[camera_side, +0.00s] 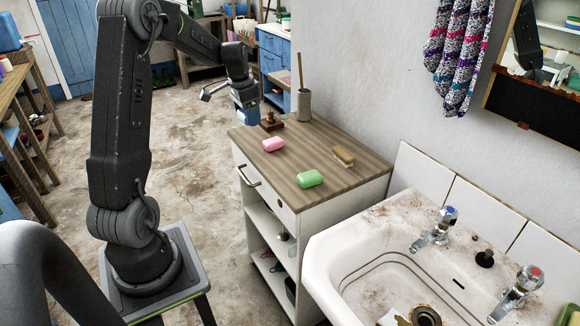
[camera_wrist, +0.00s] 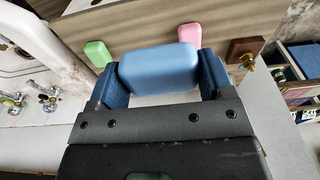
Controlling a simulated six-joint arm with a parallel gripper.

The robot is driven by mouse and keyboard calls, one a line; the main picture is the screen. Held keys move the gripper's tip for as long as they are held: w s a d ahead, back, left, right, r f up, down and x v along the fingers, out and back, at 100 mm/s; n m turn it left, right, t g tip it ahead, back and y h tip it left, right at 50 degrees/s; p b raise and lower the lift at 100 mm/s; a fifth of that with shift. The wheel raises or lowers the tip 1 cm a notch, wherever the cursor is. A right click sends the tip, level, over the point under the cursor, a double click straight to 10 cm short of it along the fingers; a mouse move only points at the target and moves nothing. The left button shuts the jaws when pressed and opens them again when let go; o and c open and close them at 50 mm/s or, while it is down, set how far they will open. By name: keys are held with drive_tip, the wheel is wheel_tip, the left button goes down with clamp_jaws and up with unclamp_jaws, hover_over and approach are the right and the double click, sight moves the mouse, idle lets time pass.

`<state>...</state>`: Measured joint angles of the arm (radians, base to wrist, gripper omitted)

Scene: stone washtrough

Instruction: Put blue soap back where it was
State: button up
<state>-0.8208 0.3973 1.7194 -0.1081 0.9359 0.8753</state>
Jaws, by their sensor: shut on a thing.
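My gripper (camera_side: 244,98) is shut on the blue soap and holds it in the air beside the far left corner of the wooden cabinet top (camera_side: 322,150). In the wrist view the blue soap (camera_wrist: 158,68) sits between the two blue fingers, one at each end. In the side view the soap is small and hard to tell from the blue fingers. The pink soap (camera_side: 273,144) lies on the cabinet top near its left edge, and the green soap (camera_side: 310,179) lies nearer the front. Both also show behind the blue soap in the wrist view.
A small wooden block with a brass knob (camera_side: 271,121) and a beige holder with a stick (camera_side: 304,104) stand at the back of the top. A brush (camera_side: 344,156) lies at the right. The sink (camera_side: 350,250) is in front. The middle of the top is clear.

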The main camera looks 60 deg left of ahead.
wheel_tip(320, 180, down, 4)
hover_over(291, 166)
drive_tip(key=f, duration=0.7)
drive_tip(key=shift+s+f, duration=0.2)
drive_tip(key=shift+f, duration=2.1)
drive_tip(key=shift+f, duration=0.15)
drive_tip(key=o, duration=1)
